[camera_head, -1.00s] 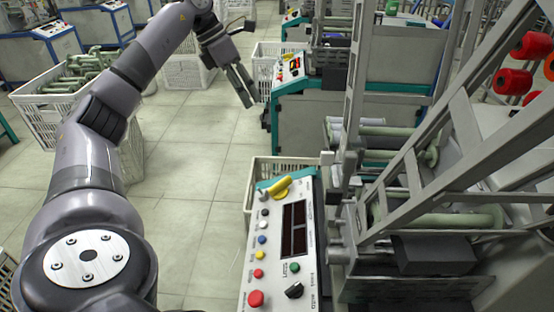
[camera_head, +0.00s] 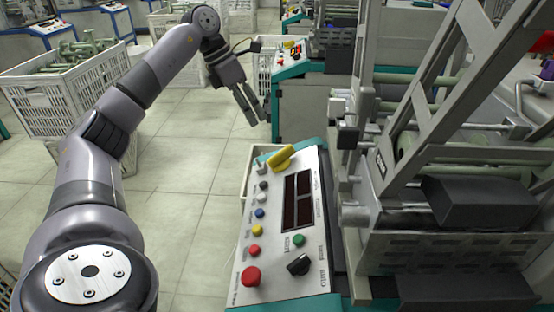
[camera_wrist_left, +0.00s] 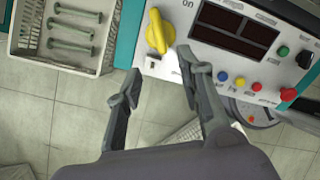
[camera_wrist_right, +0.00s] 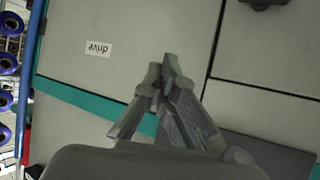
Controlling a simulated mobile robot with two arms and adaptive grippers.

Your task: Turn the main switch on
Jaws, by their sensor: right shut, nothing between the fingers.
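The main switch looks like a yellow rotary handle (camera_head: 282,157) at the far end of the slanted control panel (camera_head: 253,232). In the left wrist view the yellow handle (camera_wrist_left: 157,32) lies just beyond the fingertips, beside a printed "on". My left gripper (camera_head: 257,115) hangs above and beyond the panel in the head view. Its fingers (camera_wrist_left: 160,62) are apart and empty in the left wrist view, with the handle ahead of the gap. My right gripper (camera_wrist_right: 161,72) is shut and empty in front of a grey machine face; the head view does not show it.
The panel also carries a dark display (camera_head: 298,201), a red button (camera_head: 251,276), a black knob (camera_head: 298,264) and several small buttons. Machine frames (camera_head: 420,120) crowd the right. A white crate (camera_head: 75,103) stands at the left, and the tiled floor (camera_head: 190,170) between is clear.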

